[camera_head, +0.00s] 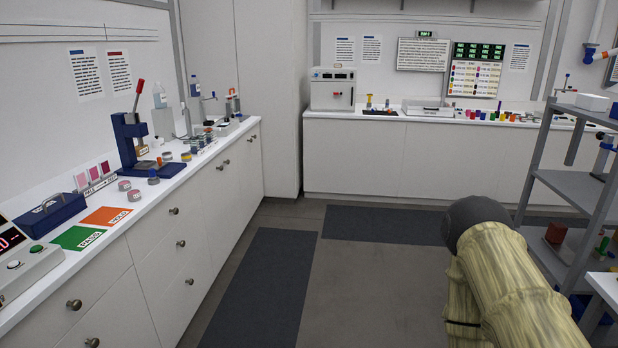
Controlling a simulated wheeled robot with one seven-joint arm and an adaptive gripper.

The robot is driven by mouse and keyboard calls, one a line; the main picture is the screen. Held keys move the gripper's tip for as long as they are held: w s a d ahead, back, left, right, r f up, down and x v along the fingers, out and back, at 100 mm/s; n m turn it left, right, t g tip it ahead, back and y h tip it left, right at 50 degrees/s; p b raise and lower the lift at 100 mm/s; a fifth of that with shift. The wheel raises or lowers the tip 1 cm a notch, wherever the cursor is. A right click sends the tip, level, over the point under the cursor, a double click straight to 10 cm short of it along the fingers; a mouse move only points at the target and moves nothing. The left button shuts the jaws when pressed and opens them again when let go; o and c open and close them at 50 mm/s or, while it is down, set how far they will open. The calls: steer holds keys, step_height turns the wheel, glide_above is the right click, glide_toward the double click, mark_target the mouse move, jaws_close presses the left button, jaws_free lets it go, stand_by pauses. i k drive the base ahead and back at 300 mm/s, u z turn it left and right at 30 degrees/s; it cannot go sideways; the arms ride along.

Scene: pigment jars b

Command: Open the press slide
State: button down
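A dark blue press (127,140) with a raised red lever stands on the left counter against the wall. It is small from here, and I cannot make out its slide or whether that slide is open or shut. A small tan label shows on its front. My arm, in a pale yellow-brown cover with a dark rounded part, reaches in from the lower right over the floor, far from the press. My gripper does not show.
The left counter (215,145) holds a dark blue box (50,214), green (77,238) and orange (106,216) mats, and several jars. A grey shelf rack (570,180) stands at right. Dark floor mats (262,285) lie ahead; the floor between is clear.

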mark_target(150, 162)
steer(key=z, duration=0.25)
steer(key=i, duration=1.65)
steer(key=u, duration=0.7)
steer(key=i, duration=1.15)
steer(key=u, duration=1)
